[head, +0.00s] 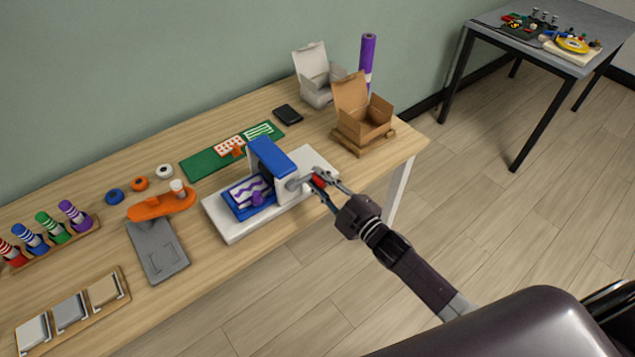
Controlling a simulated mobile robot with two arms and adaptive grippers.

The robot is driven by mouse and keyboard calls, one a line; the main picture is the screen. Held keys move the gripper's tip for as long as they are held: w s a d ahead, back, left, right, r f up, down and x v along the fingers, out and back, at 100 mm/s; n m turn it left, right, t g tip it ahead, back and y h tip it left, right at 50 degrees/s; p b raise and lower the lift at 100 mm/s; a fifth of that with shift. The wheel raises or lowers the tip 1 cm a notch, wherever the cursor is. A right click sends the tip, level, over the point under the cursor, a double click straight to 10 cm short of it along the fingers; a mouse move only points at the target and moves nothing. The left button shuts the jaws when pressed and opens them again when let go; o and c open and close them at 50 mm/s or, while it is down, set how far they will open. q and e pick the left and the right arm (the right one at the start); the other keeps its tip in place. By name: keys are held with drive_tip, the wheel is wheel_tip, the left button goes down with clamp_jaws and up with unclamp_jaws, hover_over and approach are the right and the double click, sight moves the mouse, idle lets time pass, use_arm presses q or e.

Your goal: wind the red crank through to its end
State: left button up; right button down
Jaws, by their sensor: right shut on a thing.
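The red crank (319,182) is on the right side of a blue and white machine (272,158) near the middle of the table. A light grey hub (295,185) joins it to the machine. My right gripper (324,185) reaches in from the lower right and is shut on the red crank, with its fingers on both sides; they hide part of it. The machine stands on a white base (232,229). A blue plate with a purple and white wavy pattern (247,193) lies at its front. My left gripper is not in view.
An orange tool (160,205) and a grey plate (158,252) lie left of the machine. A green mat (205,162) and a black device (288,115) lie behind it. An open cardboard box (366,128) stands near the table's right end. Open floor lies to the right.

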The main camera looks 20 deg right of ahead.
sight(316, 177)
wheel_tip(316, 177, up, 3)
drive_tip(key=n, duration=0.3)
drive_tip(key=shift+w+a+f, duration=0.1)
drive_tip(key=shift+w, duration=0.05)
drive_tip(key=n, duration=0.1)
drive_tip(key=r+n, duration=0.1)
drive_tip(key=shift+a+r+n+p, duration=0.2)
drive_tip(key=shift+a+n+p, duration=0.1)
drive_tip(key=shift+p, duration=0.1)
drive_tip(key=shift+s+a+r+n, duration=0.15)
drive_tip(key=shift+a+r+n, duration=0.15)
drive_tip(key=shift+n, duration=0.55)
drive_tip(key=shift+s+a+r+n, duration=0.2)
drive_tip(key=shift+a+r+n, duration=0.1)
drive_tip(key=shift+n, duration=0.5)
drive_tip(key=shift+s+a+r+n, duration=0.15)
drive_tip(key=shift+a+r+n, duration=0.15)
drive_tip(key=shift+n, duration=0.55)
drive_tip(key=shift+a, duration=0.1)
drive_tip(key=c, duration=1.8)
unclamp_jaws()
drive_tip(key=shift+s+a+f, duration=0.1)
drive_tip(key=shift+o, duration=0.2)
